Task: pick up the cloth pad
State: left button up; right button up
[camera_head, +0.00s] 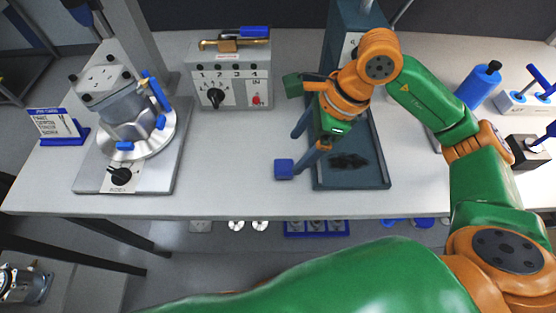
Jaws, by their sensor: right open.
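A small blue block-like piece (284,168), which may be the cloth pad, lies on the table near its front edge, left of the dark tray. I cannot make out any weave on it. My right gripper (302,128) is open above the table, over the left side of the tray. One finger reaches down close to the blue piece; I cannot tell whether it touches. Nothing shows between the fingers. My left gripper is not in view.
The dark blue-grey tray (375,174) holds dark scraps. A grey switch box (234,82) stands at the back, and a metal housing on a plate (160,170) is at left. A blue bottle (477,88) stands at right. The table's front middle-left is clear.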

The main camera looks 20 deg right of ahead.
aim_at(285, 166)
jog(key=shift+s+f, duration=0.15)
jog(key=shift+f, duration=0.2)
jog(key=shift+a+f+p, duration=0.25)
jog(key=shift+f+p, duration=0.1)
jog(key=shift+p, duration=0.05)
jog(key=p+x, duration=0.1)
jog(key=x, duration=0.5)
jog(key=shift+r+p, duration=0.1)
jog(key=shift+p, duration=0.2)
grip_shut()
jog(key=shift+r+b, duration=0.9)
jog(key=shift+r, duration=0.6)
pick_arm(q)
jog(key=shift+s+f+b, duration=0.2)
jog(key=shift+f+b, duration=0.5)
pick_arm(e)
jog(key=s+a+r, duration=0.9)
jog(key=s+r, duration=0.1)
jog(key=shift+s, duration=0.3)
